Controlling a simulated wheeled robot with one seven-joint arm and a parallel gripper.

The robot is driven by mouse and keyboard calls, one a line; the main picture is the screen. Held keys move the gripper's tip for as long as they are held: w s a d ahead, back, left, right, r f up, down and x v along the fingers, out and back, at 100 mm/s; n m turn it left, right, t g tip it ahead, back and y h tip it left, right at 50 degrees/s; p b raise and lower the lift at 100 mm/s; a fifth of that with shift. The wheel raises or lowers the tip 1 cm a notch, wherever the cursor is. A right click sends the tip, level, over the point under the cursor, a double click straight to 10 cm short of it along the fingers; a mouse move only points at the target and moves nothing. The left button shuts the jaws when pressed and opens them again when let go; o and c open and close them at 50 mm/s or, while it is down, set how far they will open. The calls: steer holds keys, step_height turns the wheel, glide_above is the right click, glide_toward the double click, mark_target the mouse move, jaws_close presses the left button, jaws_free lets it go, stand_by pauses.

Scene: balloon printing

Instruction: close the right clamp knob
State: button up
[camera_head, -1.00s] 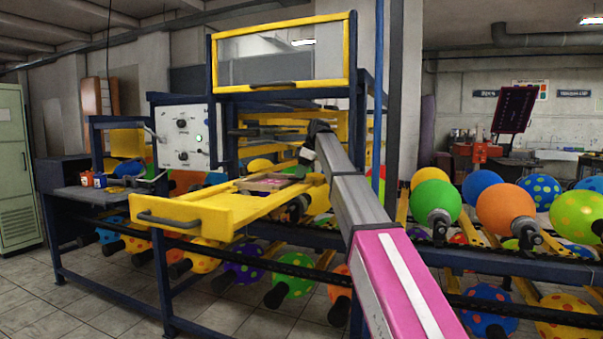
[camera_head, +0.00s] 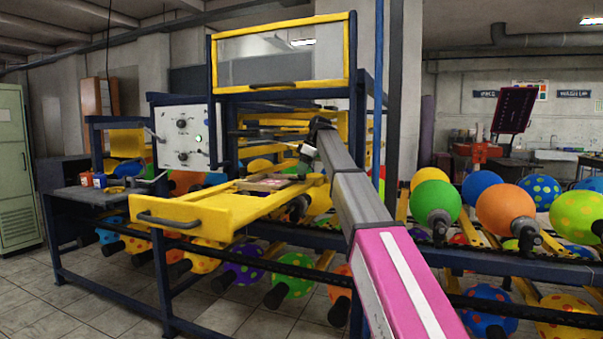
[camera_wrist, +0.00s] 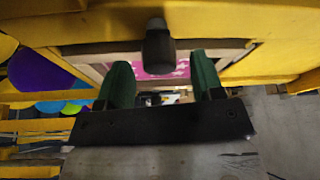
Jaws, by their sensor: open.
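In the wrist view, my gripper (camera_wrist: 160,92) shows two green fingers standing apart, with a gap between them. A dark rounded clamp knob (camera_wrist: 160,52) sits just beyond the fingertips, roughly centred between them. Behind it is a wooden-edged frame with a pink patterned print plate (camera_wrist: 153,71). In the head view, the yellow drawer tray (camera_head: 215,217) is pulled out, and the framed plate (camera_head: 272,182) lies at its far right part. My arm reaches to that side; my gripper (camera_head: 306,156) is small there and partly hidden by my arm, and the knob cannot be made out.
Yellow rails (camera_wrist: 275,62) lie close on the right of my gripper in the wrist view. A control panel (camera_head: 183,137) stands left of the tray. A raised yellow-framed window (camera_head: 280,53) is above. Balloons, such as a green one (camera_head: 435,202), line racks at right.

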steer(key=v, duration=0.9)
steer(key=shift+r, duration=0.25)
steer(key=shift+s, duration=0.1)
